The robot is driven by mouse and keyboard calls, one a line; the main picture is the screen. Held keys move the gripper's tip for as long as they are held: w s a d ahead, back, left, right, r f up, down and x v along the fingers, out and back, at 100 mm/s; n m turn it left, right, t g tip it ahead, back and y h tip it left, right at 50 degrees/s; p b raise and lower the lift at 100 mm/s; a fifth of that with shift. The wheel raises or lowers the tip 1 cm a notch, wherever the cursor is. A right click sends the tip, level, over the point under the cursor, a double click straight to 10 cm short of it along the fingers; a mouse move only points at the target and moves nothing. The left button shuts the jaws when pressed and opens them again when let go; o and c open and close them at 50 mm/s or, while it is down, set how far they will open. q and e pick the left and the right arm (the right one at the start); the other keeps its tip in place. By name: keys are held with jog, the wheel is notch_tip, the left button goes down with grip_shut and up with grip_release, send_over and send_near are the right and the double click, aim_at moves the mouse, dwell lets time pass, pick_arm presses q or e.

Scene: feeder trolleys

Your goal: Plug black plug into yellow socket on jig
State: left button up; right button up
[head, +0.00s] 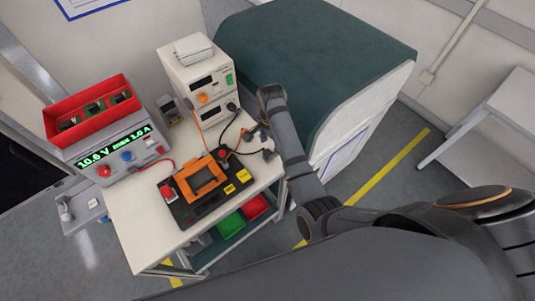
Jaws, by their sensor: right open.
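The dark jig (211,207) lies on the white trolley top, with an orange frame (186,190) raised on it. Yellow sockets (243,175) sit along its right side. My right gripper (258,143) is open above the trolley's right side, to the right of the jig and the cable. Nothing shows clearly between its fingers. My left gripper is not in view.
A white power unit (190,72) stands at the trolley's back, with orange and black cables running from it. A grey supply with a lit display (113,148) and a red tray (88,112) stands left. Green and red bins (231,224) sit below. A teal-topped cabinet (300,50) stands behind.

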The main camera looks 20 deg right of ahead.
aim_at(268, 152)
jog(key=shift+s+d+f, duration=0.1)
jog(key=shift+f, duration=0.55)
jog(key=shift+a+f+p, duration=0.2)
jog(key=shift+f+p, duration=0.05)
jog(key=shift+p, duration=0.05)
jog(key=f, duration=0.1)
jog(key=f+p, duration=0.1)
jog(key=f, duration=0.1)
jog(key=shift+a+f, duration=0.3)
jog(key=shift+f, duration=0.55)
jog(key=c, duration=1.2)
